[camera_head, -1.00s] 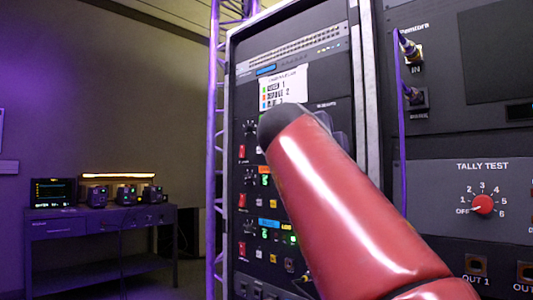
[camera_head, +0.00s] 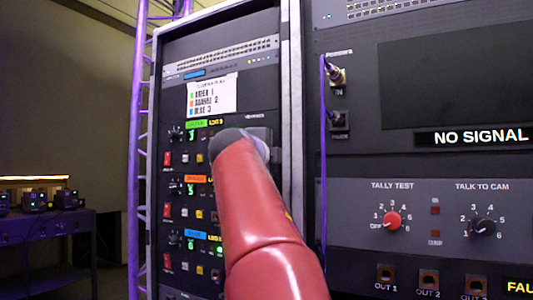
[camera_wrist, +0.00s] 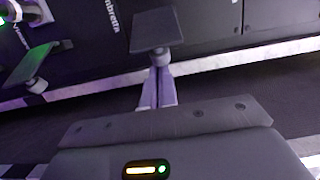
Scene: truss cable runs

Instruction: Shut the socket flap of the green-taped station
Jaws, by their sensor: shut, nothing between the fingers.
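The green-taped station (camera_head: 196,124) is the top row of the rack in the head view, with a green tape strip, a knob and a red switch. My red arm covers the right part of that row, so its socket flap is not visible there. In the wrist view, my gripper (camera_wrist: 160,74) is shut and empty. Its tips are at the near edge of a dark square plate (camera_wrist: 154,28), which looks like a socket flap; I cannot tell whether they touch. A second, similar plate (camera_wrist: 36,62) stands out at the left. I cannot tell which station either belongs to.
An orange-taped row (camera_head: 196,179) and a blue-taped row (camera_head: 194,234) lie below. A panel with a red TALLY TEST knob (camera_head: 392,220) and a hanging purple cable (camera_head: 323,150) is at the right. A purple truss (camera_head: 137,150) stands left of the rack.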

